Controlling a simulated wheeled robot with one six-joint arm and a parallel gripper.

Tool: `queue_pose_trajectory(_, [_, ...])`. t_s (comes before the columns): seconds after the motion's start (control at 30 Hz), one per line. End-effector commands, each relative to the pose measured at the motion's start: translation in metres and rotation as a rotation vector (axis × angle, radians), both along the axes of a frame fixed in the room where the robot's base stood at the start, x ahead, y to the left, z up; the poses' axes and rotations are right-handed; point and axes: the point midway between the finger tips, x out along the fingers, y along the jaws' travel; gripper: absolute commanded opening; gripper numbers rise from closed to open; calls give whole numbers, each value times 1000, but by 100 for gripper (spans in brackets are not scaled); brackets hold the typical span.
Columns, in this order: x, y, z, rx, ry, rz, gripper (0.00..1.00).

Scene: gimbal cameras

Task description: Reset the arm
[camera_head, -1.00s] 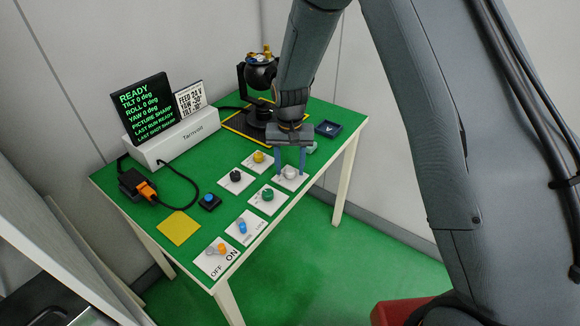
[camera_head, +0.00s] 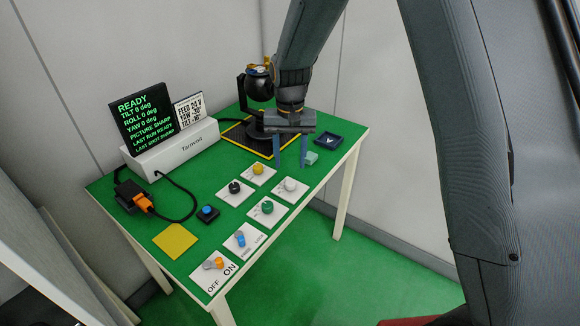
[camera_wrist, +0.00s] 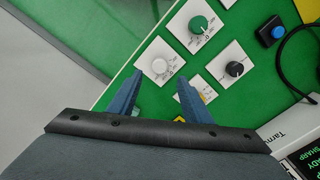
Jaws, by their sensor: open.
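My gripper (camera_head: 290,152) is open and empty, with its two blue fingers pointing down above the table near its far right part. In the wrist view my gripper (camera_wrist: 160,88) also shows open, its fingers apart. The white knob (camera_head: 290,184) on its card stands in front of the fingers and apart from them; it also shows in the wrist view (camera_wrist: 159,66). The display (camera_head: 146,118) reads READY, with tilt, roll and yaw at 0 deg, picture sharp, last run ready. The gimbal camera (camera_head: 258,86) stands behind my gripper, partly hidden by my arm.
The green table (camera_head: 190,183) also holds yellow (camera_head: 258,169), black (camera_head: 235,187) and green (camera_head: 267,207) knobs, a blue button (camera_head: 207,211), switches (camera_head: 214,263), a yellow pad (camera_head: 175,241), a pale green block (camera_head: 311,158) and a dark tray (camera_head: 328,140). Open floor lies to the right.

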Motion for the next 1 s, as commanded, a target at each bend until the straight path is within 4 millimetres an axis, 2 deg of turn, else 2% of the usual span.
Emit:
queue_pose_trajectory(0.47, [0, 0, 1, 0, 0, 0, 45])
queue_pose_trajectory(0.57, [-8, -12, 7, 1, -3, -1, 45])
queue_pose_trajectory(0.67, [-28, -37, 19, 4, -14, 5, 45])
queue_pose_trajectory(0.77, [-60, -69, 33, 6, -29, 16, 45])
queue_pose_trajectory(0.9, [-114, -112, 47, 5, -52, 35, 45])
queue_pose_trajectory(1.0, [-153, -135, 52, 4, -67, 48, 45])
